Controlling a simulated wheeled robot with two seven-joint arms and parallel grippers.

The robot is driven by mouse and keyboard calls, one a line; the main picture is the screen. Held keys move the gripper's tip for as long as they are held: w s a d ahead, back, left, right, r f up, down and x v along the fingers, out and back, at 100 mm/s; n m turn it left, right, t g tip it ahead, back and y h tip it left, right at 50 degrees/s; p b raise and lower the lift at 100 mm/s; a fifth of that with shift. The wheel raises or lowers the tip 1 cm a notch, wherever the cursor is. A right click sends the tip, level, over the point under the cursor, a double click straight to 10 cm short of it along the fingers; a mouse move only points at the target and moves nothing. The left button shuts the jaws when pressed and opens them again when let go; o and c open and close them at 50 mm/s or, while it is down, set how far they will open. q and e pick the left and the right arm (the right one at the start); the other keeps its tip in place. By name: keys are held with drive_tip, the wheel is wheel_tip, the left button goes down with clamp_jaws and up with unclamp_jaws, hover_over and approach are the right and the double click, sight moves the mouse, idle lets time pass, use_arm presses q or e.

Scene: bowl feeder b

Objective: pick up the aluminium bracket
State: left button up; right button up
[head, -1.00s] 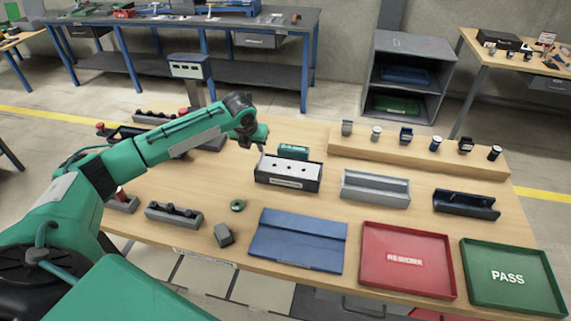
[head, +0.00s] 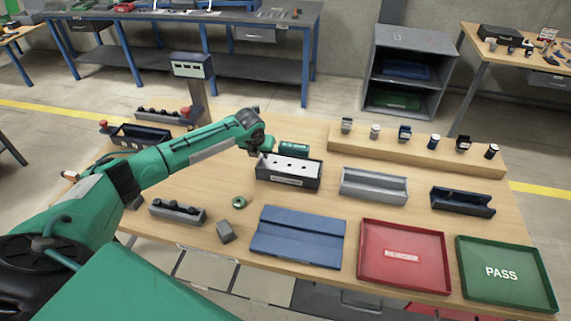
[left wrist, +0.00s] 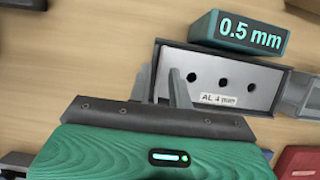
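A pale metal plate with three round holes (head: 289,164) lies in a dark open box (head: 288,184); I cannot tell for certain that this plate is the aluminium bracket. In the left wrist view the plate (left wrist: 235,83) shows again, with a label "AL 4 mm" at the box's front. My left gripper (head: 263,154) is at the box's left end. In the left wrist view its two grey fingers (left wrist: 161,74) are apart with nothing clearly between them, overlapping the box's left end. Whether they touch it is unclear. My right gripper is out of view.
A green "0.5 mm" block (left wrist: 237,33) stands behind the box. A grey tray (head: 373,187) and dark blue tray (head: 462,202) are to the right. A blue mat (head: 297,236), red REWORK tray (head: 403,257) and green PASS tray (head: 506,273) line the front.

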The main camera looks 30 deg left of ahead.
use_arm(q)
clamp_jaws()
drive_tip(key=shift+r, duration=0.15)
